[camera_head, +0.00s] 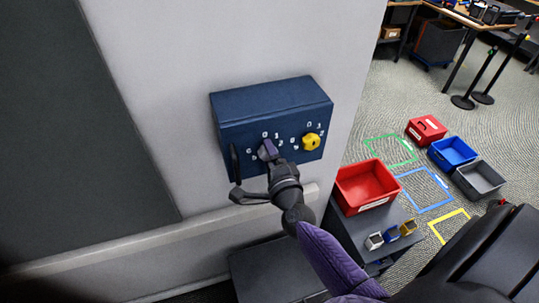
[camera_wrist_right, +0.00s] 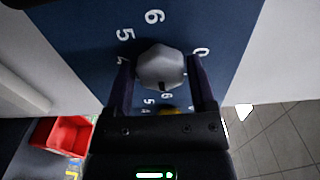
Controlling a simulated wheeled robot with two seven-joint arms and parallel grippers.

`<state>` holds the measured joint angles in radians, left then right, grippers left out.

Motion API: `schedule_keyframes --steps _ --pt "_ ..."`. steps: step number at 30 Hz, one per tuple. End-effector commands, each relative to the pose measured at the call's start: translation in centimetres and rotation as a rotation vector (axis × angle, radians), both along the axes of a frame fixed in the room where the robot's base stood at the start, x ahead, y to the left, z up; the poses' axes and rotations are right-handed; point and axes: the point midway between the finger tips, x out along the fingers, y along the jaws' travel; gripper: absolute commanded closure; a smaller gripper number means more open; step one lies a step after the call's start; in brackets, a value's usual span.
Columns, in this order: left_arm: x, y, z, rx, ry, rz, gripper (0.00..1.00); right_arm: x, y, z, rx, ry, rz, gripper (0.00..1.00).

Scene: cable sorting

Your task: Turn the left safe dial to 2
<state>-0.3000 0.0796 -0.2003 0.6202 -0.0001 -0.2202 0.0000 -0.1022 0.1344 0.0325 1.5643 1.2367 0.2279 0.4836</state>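A dark blue safe box (camera_head: 270,101) is fixed to a pale wall panel, with two dials on its front. The left dial is mostly hidden by my right gripper (camera_head: 267,149) in the head view. In the right wrist view the left dial (camera_wrist_right: 161,67) is a grey faceted knob. My right gripper (camera_wrist_right: 161,80) has one dark finger on each side of it, close against its sides. White numerals ring the dial; its pointer cannot be made out. The right dial (camera_head: 311,142) is yellow and untouched. My left gripper is not in view.
A dark handle (camera_head: 234,163) stands out at the safe's left side. Red (camera_head: 426,129), blue (camera_head: 452,153) and grey (camera_head: 479,179) bins and coloured outlines lie on the floor beyond.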

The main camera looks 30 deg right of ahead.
Motion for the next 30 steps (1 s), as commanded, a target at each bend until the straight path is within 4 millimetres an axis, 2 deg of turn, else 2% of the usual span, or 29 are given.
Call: schedule_keyframes --steps 1,3,13,24,30 --pt "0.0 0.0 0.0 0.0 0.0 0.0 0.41 0.0 0.0 0.0 0.0 0.0 0.0 0.16" --pt "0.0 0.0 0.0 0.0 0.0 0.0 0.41 0.0 0.0 0.0 0.0 0.0 0.0 0.03" --pt "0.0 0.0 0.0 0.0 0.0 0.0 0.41 -0.5 0.1 0.0 -0.001 0.0 0.0 0.03" --pt "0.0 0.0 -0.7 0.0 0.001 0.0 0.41 -8.3 2.0 -0.2 -0.001 0.002 0.001 0.03" --pt "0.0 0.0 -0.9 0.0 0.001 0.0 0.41 -9.7 2.3 0.0 0.0 -0.001 0.0 0.03"
